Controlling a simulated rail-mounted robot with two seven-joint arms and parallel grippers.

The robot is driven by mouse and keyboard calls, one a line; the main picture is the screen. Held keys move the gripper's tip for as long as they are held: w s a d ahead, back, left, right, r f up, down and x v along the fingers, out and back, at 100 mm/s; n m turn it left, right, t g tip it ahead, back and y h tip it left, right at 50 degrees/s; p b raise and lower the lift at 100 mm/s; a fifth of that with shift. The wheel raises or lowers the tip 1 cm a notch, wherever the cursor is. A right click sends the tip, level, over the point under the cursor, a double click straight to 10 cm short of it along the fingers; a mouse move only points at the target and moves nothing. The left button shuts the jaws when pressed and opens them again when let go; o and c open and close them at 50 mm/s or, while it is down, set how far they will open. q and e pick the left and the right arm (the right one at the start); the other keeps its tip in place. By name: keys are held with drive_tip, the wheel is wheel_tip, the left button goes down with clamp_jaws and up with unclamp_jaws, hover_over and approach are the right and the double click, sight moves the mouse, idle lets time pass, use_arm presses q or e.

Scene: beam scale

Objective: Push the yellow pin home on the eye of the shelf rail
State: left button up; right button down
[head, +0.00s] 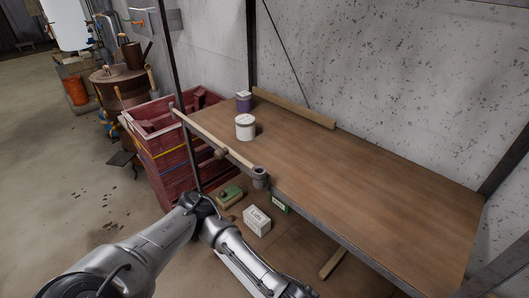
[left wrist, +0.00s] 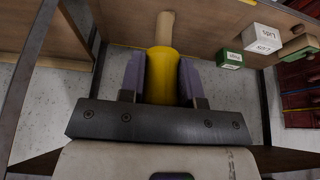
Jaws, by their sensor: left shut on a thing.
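My left gripper (left wrist: 161,70) is shut on the yellow pin (left wrist: 163,82) in the left wrist view. The pin is a thick yellow cylinder between the two purple pads, and a pale wooden shaft (left wrist: 165,31) extends beyond it. In the head view my left arm reaches down to the bottom edge, and the pin cannot be made out there. My right gripper is out of view.
The upper shelf (head: 370,195) holds a white tin (head: 245,127) and a purple tin (head: 243,101); its right part is bare. Red crates (head: 165,155) stand at the left.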

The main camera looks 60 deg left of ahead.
use_arm(q)
drive_tip(key=s+a+r+n+y+p, duration=0.15)
drive_tip(key=s+a, duration=0.25)
drive_tip(key=a, duration=0.4)
drive_tip(key=s+a+n+g+p, duration=0.15)
drive_tip(key=s+a, duration=0.25)
drive_tip(key=a, duration=0.4)
drive_tip(key=s+a+r+n+y+p, duration=0.1)
drive_tip(key=s+a+n+p, duration=0.2)
drive_tip(key=a, duration=0.5)
drive_tip(key=s+a+r+n+p, duration=0.2)
drive_tip(key=s+a+r, duration=0.2)
drive_tip(key=a+r, duration=0.9)
drive_tip(key=w+r+p, duration=0.1)
drive_tip(key=w+r, duration=0.5)
drive_tip(key=r, duration=0.3)
drive_tip(key=w+r+p, duration=0.1)
drive_tip(key=w+r, duration=0.5)
drive_tip(key=r, duration=0.3)
drive_tip(key=w+d+r+n+g, duration=0.1)
drive_tip(key=w+d+r+n, duration=0.1)
drive_tip(key=w+d, duration=0.4)
drive_tip(key=shift+d+r, duration=0.9)
drive_tip(key=shift+d, duration=0.05)
